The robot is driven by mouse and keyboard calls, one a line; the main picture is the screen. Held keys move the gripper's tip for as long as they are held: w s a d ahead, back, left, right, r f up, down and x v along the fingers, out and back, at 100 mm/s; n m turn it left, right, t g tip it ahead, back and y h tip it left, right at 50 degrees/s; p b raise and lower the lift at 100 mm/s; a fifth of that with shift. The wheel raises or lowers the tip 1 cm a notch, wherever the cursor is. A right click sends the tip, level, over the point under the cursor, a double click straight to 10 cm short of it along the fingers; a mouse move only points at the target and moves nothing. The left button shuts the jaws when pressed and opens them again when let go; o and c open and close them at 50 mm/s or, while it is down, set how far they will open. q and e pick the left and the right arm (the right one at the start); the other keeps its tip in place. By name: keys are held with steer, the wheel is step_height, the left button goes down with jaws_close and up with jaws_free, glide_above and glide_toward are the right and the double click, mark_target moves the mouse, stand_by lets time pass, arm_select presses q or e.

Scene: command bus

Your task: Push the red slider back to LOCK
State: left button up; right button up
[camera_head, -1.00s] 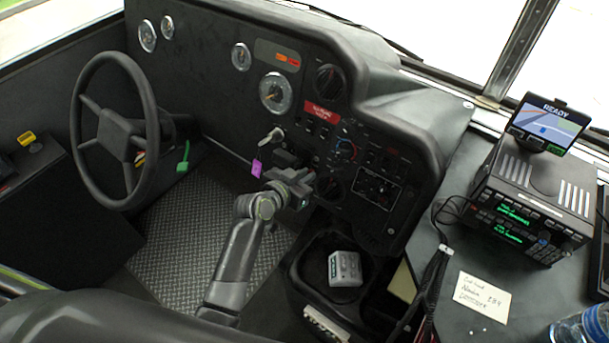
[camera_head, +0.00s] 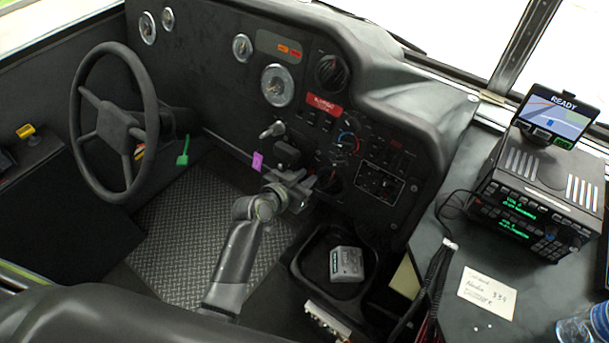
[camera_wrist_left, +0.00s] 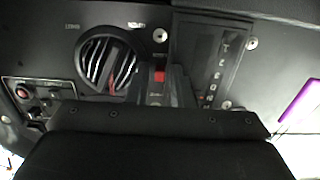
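Small white marks lie near the slider, too blurred to read. My left gripper (camera_head: 300,186) is at the lower dashboard in the head view, and its dark fingers (camera_wrist_left: 172,88) reach up close beside the slider in the wrist view. I cannot tell whether they touch it or how far apart they are. The slider is hidden behind the gripper in the head view. My right gripper is not in view.
A key with a purple tag (camera_head: 257,161) hangs left of my left gripper. A steering wheel (camera_head: 115,122) stands at the left. A bin with a grey boxy device (camera_head: 346,264) is below right. A radio (camera_head: 535,200) and a note (camera_head: 487,293) are on the right-hand console.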

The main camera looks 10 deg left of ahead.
arm_select(q)
steer(key=shift+o, duration=1.1)
steer(key=shift+r, duration=0.1)
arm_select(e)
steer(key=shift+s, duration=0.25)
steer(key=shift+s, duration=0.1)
arm_select(q)
steer(key=shift+s+a+r, duration=0.15)
steer(key=shift+s, duration=0.1)
steer(key=v, duration=1.6)
steer(key=shift+s, duration=0.35)
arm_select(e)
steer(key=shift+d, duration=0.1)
arm_select(q)
steer(key=shift+a, duration=0.15)
